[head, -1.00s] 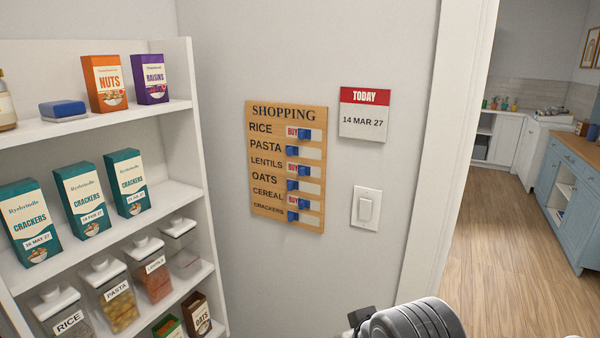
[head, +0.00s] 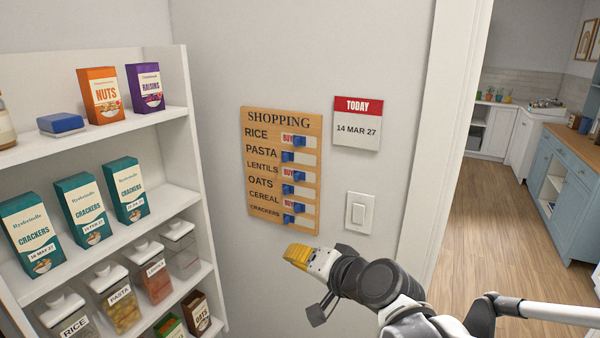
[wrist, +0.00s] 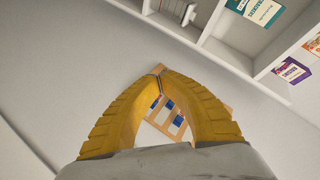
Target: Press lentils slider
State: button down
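The wooden SHOPPING board (head: 246,190) hangs on the wall with labelled rows of blue sliders. The lentils slider (head: 298,175) is at the right of its slot, with a red BUY mark showing to its left. My gripper (head: 290,256), with yellow fingers, is just below the board's lower edge in the head view, apart from the lentils slider. In the wrist view the yellow fingertips (wrist: 159,69) meet, with nothing between them. The board (wrist: 228,82) shows behind them, partly hidden, with some blue sliders visible through the gap between the fingers.
A TODAY calendar (head: 357,124) and a light switch (head: 359,212) are on the wall right of the board. White shelves (head: 190,130) with boxes and jars stand at the left. A doorway opens at the right. The wall in front of the board is clear.

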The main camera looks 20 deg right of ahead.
jog(key=w+d+r+m+t+h+p, duration=0.2)
jog(key=w+d+r+m, duration=0.1)
jog(key=d+m, duration=0.2)
jog(key=w+d+r+m+t+h+p, duration=0.1)
jog(key=w+d+r+m+t+h, duration=0.1)
jog(key=d+m, duration=0.4)
jog(key=shift+w+d+r+t+p, duration=0.4)
jog(key=shift+w+d+r+t, duration=0.25)
jog(key=shift+w, duration=0.35)
jog(key=shift+a, duration=0.1)
send_near(304, 179)
jog(key=w+d, duration=0.1)
jog(key=w, duration=0.2)
jog(key=w+d, duration=0.1)
jog(key=shift+w+d+b, duration=0.2)
jog(key=shift+d+b, duration=0.15)
jog(key=shift+b, duration=0.05)
jog(key=w+a, duration=0.2)
jog(key=shift+w+a, duration=0.15)
jog(key=shift+w, duration=0.2)
jog(key=shift+w+a, duration=0.3)
jog(key=shift+w, duration=0.05)
